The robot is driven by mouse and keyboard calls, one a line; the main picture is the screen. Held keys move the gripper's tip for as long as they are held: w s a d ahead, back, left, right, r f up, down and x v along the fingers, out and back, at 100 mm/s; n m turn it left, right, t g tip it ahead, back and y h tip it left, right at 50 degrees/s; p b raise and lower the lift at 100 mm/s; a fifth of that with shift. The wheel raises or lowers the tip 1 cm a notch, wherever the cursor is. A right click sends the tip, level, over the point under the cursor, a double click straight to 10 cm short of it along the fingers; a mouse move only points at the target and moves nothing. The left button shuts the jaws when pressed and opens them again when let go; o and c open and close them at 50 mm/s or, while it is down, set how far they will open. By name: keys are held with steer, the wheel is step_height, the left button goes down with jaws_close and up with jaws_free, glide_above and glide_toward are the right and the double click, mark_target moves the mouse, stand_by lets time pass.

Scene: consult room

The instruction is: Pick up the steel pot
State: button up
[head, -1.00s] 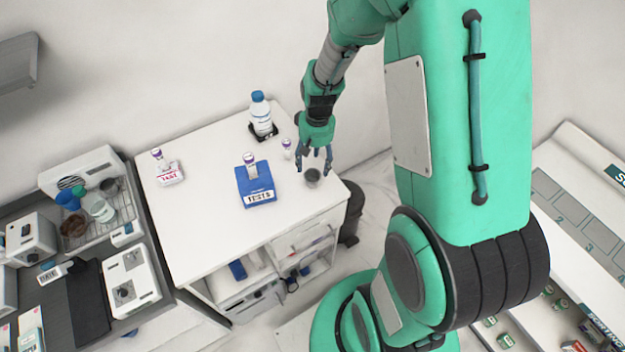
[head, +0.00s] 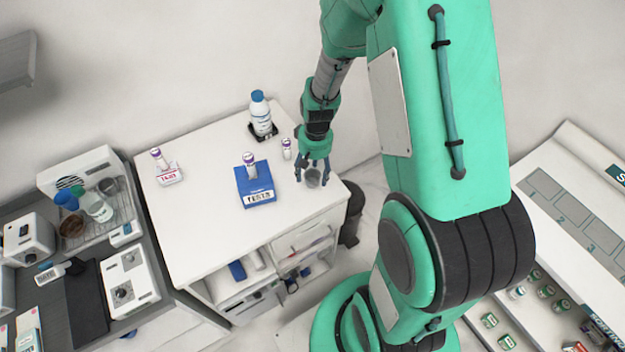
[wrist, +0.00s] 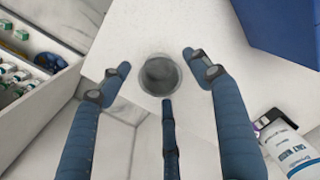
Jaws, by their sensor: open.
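The steel pot (head: 313,178) is a small grey round cup standing on the white cabinet top near its right corner. In the wrist view the pot (wrist: 159,74) shows from above, its dark inside visible. My gripper (head: 312,175) is right above and around the pot in the head view. In the wrist view my gripper (wrist: 156,80) has its blue fingers spread wide, two at the sides of the pot and one at its near side, with gaps to the side fingers. Whether the near finger touches the pot I cannot tell.
On the white cabinet top (head: 205,220) a blue box (head: 256,186) stands left of the pot. A small vial (head: 287,149) and a blue-capped bottle (head: 261,114) stand behind. The cabinet edge lies close to the pot's right. A dark bin (head: 352,215) stands beside the cabinet.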

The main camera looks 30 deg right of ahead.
mark_target(313, 178)
steer(key=shift+f, duration=1.3)
steer(key=c, duration=1.3)
